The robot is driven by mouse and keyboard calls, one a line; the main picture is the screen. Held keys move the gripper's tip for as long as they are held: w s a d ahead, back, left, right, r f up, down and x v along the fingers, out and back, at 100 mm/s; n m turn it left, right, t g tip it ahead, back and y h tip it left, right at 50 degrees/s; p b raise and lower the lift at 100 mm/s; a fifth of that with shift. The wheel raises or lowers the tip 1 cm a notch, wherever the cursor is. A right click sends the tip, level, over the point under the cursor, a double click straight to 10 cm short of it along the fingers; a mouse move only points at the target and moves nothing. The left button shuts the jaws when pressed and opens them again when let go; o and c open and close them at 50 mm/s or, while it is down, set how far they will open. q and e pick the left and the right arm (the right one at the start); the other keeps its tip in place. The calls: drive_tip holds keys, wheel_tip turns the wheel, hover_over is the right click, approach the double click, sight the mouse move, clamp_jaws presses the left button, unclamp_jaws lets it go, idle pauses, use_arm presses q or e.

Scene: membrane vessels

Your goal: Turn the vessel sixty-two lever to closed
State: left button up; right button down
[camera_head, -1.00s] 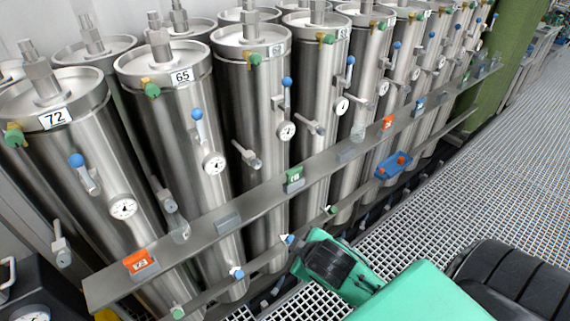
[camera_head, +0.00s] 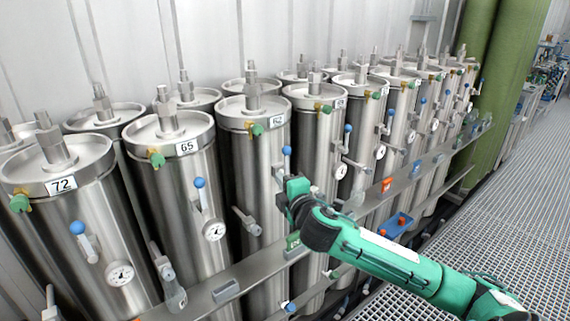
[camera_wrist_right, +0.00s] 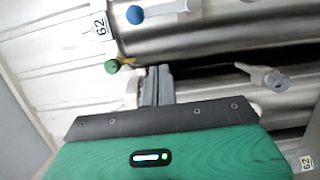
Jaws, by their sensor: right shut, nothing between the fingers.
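The vessel marked 62 (camera_head: 262,165) is a tall steel cylinder, third from the left in the front row of the head view. Its lever (camera_head: 287,151) has a blue ball at the top and stands roughly upright. In the right wrist view the lever's blue ball (camera_wrist_right: 135,14) shows at the top, near the 62 label (camera_wrist_right: 99,26). My right gripper (camera_head: 283,182) is just below the lever in the head view and hides the vessel's gauge. In the wrist view its fingers (camera_wrist_right: 158,72) are together and empty, apart from the lever. My left gripper is not in view.
Vessels 65 (camera_head: 178,180) and 72 (camera_head: 75,225) stand to the left, with similar blue-ball levers and gauges. A grey valve handle (camera_head: 246,222) sticks out from vessel 62. A metal rail (camera_head: 228,291) runs in front. The grating floor (camera_head: 500,240) at right is clear.

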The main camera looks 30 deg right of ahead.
sight(286, 164)
drive_tip(key=w+d+p, duration=0.1)
drive_tip(key=w+d, duration=0.1)
drive_tip(key=w, duration=0.1)
drive_tip(key=w+d+p, duration=0.2)
drive_tip(key=w+d, duration=0.1)
drive_tip(key=shift+w, duration=0.1)
idle(0.5)
drive_tip(key=shift+w, duration=0.1)
drive_tip(key=shift+d+r+m, duration=0.15)
drive_tip(key=shift+d+m, duration=0.05)
drive_tip(key=shift+m, duration=0.2)
drive_tip(key=shift+p, duration=0.3)
